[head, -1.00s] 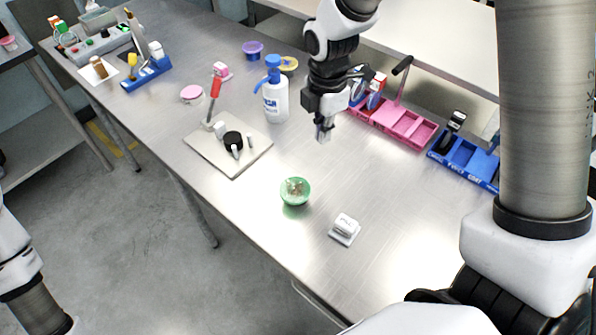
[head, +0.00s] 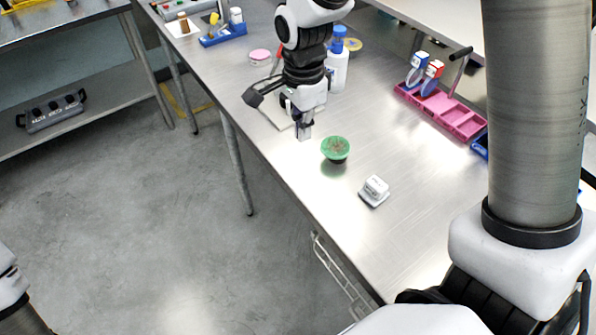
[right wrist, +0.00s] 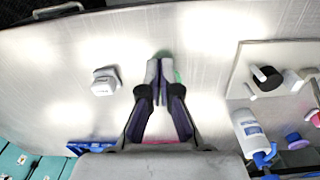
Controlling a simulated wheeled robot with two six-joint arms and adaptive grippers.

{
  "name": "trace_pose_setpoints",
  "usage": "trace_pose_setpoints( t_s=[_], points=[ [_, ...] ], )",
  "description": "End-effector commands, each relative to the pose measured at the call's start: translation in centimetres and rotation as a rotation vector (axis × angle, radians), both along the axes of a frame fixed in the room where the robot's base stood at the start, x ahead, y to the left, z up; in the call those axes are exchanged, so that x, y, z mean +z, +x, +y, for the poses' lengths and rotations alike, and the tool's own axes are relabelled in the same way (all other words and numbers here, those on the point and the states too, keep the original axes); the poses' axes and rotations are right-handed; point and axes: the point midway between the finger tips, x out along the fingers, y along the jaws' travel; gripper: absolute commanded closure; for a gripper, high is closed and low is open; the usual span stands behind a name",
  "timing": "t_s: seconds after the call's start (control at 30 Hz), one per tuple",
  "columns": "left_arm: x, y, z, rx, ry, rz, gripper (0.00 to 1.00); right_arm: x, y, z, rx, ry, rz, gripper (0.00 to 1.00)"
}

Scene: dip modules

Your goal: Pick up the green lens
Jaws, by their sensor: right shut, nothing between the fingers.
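The green lens (head: 335,147) is a small round green piece with a brownish middle, on the metal table near its front edge. My right gripper (head: 304,133) is shut and empty, pointing down just left of the lens in the head view and apart from it there. In the right wrist view the closed fingertips (right wrist: 159,72) hide most of the lens; only a green sliver (right wrist: 178,77) shows beside them. My left gripper is out of view; only part of the left arm shows at the lower left edge.
A small white block (head: 375,190) lies right of the lens. A white bottle with a blue top (head: 338,72) stands behind. A pink tray (head: 452,112) lies at the right. A pale plate (right wrist: 241,92) holding a black cap is beside the gripper. Table around the lens is clear.

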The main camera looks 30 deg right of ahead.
Motion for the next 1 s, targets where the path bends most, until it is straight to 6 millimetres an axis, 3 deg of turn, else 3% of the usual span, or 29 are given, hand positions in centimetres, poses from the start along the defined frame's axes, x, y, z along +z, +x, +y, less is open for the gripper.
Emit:
trace_pose_setpoints(
  t_s=[0.03, 0.27, 0.67, 1.0],
  points=[
    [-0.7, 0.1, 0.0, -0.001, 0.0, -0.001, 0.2, -0.3, 0.1, 0.0, 0.003, -0.004, -0.009, 1.0],
    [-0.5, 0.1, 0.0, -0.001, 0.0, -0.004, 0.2, -1.4, 0.2, 0.0, 0.005, -0.006, -0.013, 1.0],
    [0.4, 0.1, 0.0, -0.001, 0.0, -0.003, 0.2, -9.8, 0.1, 0.0, 0.007, -0.005, -0.01, 1.0],
    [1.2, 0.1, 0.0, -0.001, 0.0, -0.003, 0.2, -10.0, 0.2, -3.8, 0.006, -0.003, -0.015, 1.0]
  ],
)
